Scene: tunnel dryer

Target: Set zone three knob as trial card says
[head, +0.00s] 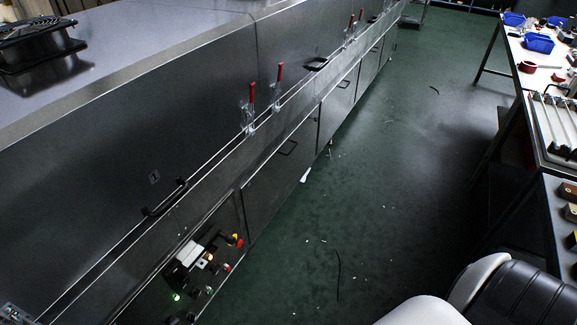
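A dark control panel (212,262) is low on the dryer's side at the lower left, seen at a steep angle. It carries a boxy unit with a pale face (188,254), a lit green lamp (176,297), a red and yellow button (238,241) and several small dark controls. I cannot tell which of these is the zone three knob, or how it is set. No trial card can be made out, and no writing on the panel is readable. Neither of my grippers is in view.
The long steel dryer (190,110) runs diagonally, with handles, red-handled clamps (279,73) and a "1" label (154,177). A fan unit (40,45) sits on top. Workbenches with blue bins (539,43) stand right. The green floor (400,150) between is mostly clear, with scattered scraps.

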